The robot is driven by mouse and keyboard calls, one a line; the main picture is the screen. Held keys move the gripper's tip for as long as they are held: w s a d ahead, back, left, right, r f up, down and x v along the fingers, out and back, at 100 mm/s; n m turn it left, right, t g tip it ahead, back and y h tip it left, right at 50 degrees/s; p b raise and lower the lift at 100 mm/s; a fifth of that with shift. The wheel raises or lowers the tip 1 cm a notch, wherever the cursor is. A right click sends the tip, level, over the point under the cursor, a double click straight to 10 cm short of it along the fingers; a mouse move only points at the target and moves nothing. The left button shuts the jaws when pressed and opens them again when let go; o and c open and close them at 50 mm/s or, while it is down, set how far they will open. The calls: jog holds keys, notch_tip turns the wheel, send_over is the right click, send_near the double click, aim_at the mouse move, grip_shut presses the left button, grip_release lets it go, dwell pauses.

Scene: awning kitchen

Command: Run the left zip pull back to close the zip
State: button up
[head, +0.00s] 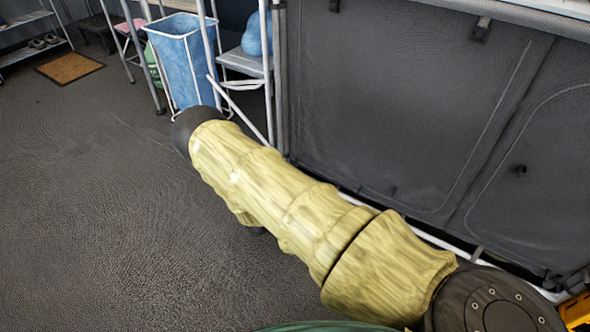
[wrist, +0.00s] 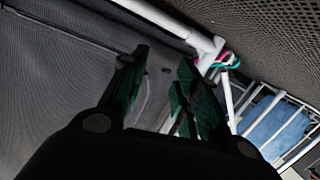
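A dark grey fabric cabinet front (head: 400,90) fills the upper right of the head view. A curved pale zip line (head: 493,115) runs down its left panel, and a similar curve marks the right panel. A small dark tab (head: 520,170) sits on the right panel; I cannot tell if it is a zip pull. In the wrist view, my gripper (wrist: 164,62) is open, its dark green-padded fingers pointing at the grey fabric (wrist: 60,70). A small dark spot (wrist: 166,70) shows between the fingertips, apart from both; I cannot tell if it is the left zip pull. The head view does not show my gripper.
A white tube frame runs along the cabinet's foot and shows close in the wrist view (wrist: 165,20). A blue laundry bin (head: 185,60) and a grey stool (head: 245,63) stand beyond. Dark carpet (head: 90,220) at left is clear.

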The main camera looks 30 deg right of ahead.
jog(key=w+d+m+h+b, duration=0.1)
jog(key=w+d+b, duration=0.1)
jog(key=w+d+m+g+b, duration=0.1)
jog(key=w+d+b, duration=0.1)
jog(key=w, duration=0.1)
jog(key=w+d+m+h+b, duration=0.1)
jog(key=w+d+b, duration=0.1)
jog(key=d, duration=0.1)
jog(key=shift+w+r+m+h, duration=0.3)
jog(key=shift+w+r, duration=0.05)
jog(key=shift+r, duration=0.05)
jog(key=shift+b+x, duration=0.5)
jog(key=shift+x, duration=0.55)
jog(key=shift+r, duration=0.2)
grip_shut()
